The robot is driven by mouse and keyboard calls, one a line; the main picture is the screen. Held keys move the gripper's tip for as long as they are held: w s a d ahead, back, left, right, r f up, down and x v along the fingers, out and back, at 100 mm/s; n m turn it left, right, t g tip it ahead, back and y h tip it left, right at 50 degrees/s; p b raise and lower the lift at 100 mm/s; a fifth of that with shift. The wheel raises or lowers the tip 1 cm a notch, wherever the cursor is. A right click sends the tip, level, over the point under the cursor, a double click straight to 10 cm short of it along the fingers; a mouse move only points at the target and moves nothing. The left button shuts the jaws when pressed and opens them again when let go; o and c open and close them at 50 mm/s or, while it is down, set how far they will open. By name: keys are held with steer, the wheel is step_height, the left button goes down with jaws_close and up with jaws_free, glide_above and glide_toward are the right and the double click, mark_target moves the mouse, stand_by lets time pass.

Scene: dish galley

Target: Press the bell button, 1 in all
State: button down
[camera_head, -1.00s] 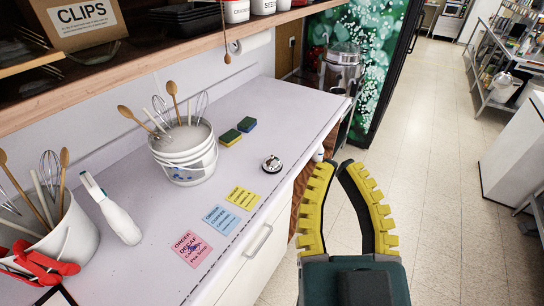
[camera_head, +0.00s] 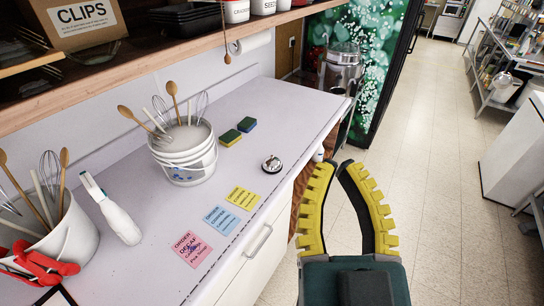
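A small silver call bell (camera_head: 271,163) with a dark base stands on the white counter (camera_head: 265,115), close to its front edge. Its button is on top, too small to make out clearly. My gripper (camera_head: 341,168) is to the right of the bell, past the counter's front edge. The gripper does not touch the bell.
Two sponges (camera_head: 237,131), a white bucket of utensils (camera_head: 183,160), a spray bottle (camera_head: 112,211) and a second utensil bucket (camera_head: 62,240) stand on the counter. Colored note cards (camera_head: 221,220) lie in front. A wooden shelf (camera_head: 150,80) overhangs the back. Counter around the bell is clear.

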step_height(320, 180, up, 20)
steer(key=p, duration=2)
